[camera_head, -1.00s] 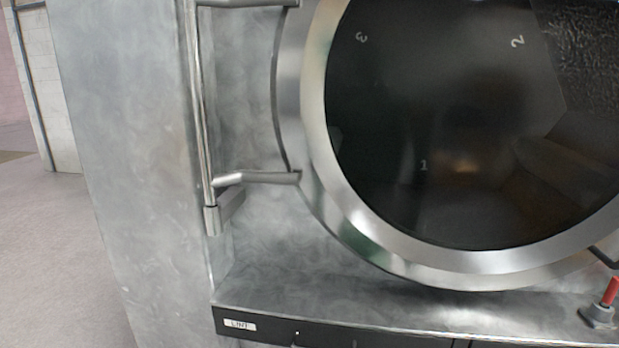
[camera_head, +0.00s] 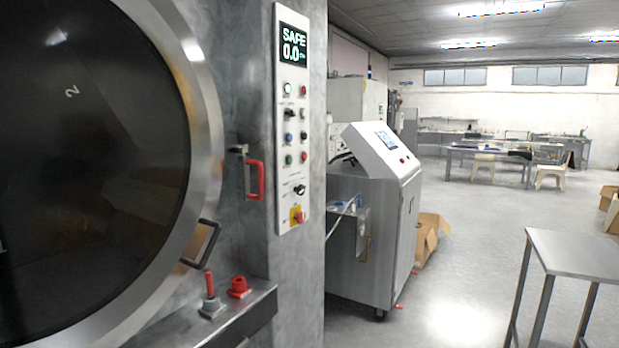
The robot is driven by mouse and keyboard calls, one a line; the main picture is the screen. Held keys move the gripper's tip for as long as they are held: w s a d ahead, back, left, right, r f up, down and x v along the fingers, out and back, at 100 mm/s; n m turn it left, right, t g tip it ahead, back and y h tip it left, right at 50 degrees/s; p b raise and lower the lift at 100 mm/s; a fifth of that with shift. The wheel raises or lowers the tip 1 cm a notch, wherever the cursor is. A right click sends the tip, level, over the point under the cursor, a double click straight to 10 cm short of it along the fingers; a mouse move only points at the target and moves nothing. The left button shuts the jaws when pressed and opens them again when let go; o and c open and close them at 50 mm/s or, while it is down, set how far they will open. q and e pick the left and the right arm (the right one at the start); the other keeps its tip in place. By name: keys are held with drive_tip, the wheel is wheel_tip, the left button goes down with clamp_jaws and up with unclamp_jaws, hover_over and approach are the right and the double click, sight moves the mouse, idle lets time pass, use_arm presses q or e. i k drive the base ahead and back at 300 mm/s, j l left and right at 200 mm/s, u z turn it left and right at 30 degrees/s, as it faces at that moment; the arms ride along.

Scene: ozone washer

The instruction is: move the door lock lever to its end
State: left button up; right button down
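The washer's round door (camera_head: 208,130) with dark glass fills the left of the head view and looks closed. A red-handled lever (camera_head: 255,180) on a metal bracket is mounted on the wall just right of the door rim, with its grip hanging down. A second, short red-gripped lever (camera_head: 210,284) stands upright on a grey base on the ledge below. I cannot tell from the picture alone which is the door lock lever. A black door handle (camera_head: 204,244) sits on the lower right rim. Neither of my grippers is in view.
A control panel (camera_head: 292,130) reading SAFE and 0.0 is right of the door. A red knob-like part (camera_head: 239,287) sits on the ledge (camera_head: 240,318). A grey cabinet (camera_head: 372,235) stands beyond; a metal table (camera_head: 578,255) is at right. Open floor (camera_head: 460,290) lies between them.

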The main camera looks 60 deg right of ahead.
sight(242, 150)
drive_tip(key=z, duration=1.45)
